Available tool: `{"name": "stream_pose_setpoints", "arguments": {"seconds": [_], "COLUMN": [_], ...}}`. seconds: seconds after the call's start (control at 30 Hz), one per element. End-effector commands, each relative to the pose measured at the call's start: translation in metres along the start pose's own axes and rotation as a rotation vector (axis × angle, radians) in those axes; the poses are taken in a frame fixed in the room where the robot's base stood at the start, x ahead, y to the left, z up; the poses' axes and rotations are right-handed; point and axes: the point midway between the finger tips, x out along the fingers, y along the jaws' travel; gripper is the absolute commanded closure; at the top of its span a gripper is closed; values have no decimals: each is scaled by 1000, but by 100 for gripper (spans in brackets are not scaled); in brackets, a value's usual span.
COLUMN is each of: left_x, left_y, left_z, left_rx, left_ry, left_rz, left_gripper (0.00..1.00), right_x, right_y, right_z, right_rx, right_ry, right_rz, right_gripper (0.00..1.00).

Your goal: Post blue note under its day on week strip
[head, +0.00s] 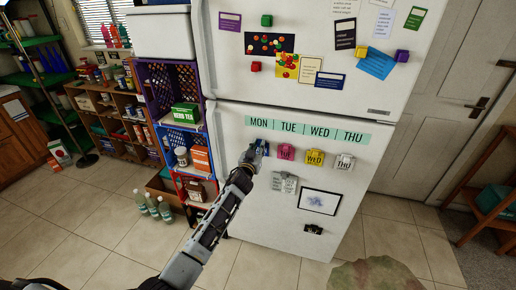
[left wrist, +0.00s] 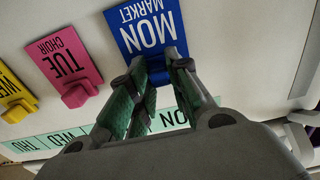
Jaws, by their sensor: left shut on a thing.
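The blue note (left wrist: 152,30) reads MON MARKET in the left wrist view, where it appears upside down. My left gripper (left wrist: 165,68) is shut on the blue clip at its edge. In the head view the blue note (head: 265,147) is mostly hidden by my left gripper (head: 252,156), below the MON part of the mint week strip (head: 307,129). The strip also shows in the left wrist view (left wrist: 60,140). The note looks close to the fridge door; I cannot tell if it touches. My right gripper is not in view.
Pink TUE (head: 286,152), yellow WED (head: 314,158) and white THU (head: 344,162) notes hang in a row on the fridge door (head: 265,215). A grey note (head: 284,183) and a framed picture (head: 320,202) are below. Stacked crates (head: 178,138) stand left of the fridge.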

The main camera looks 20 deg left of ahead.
Motion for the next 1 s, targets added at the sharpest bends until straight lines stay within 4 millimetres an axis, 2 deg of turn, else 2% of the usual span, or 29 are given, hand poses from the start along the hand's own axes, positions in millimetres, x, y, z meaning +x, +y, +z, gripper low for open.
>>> {"name": "stream_pose_setpoints", "arguments": {"seconds": [0.07,0.1,0.3,0.67,1.0], "left_x": [1,1,1,-1,-15], "left_y": [-1,-1,0,0,0], "left_z": [-3,-3,-2,-1,-2], "left_rx": [0,0,0,0,-1], "left_ry": [4,4,3,1,1], "left_rz": [0,0,0,0,0], "left_gripper": [95,80,56,56,56], "right_x": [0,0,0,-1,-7], "right_y": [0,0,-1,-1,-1], "right_z": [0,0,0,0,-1], "right_rx": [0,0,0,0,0], "right_ry": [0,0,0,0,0], "right_rz": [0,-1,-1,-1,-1], "right_gripper": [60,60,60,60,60]}}
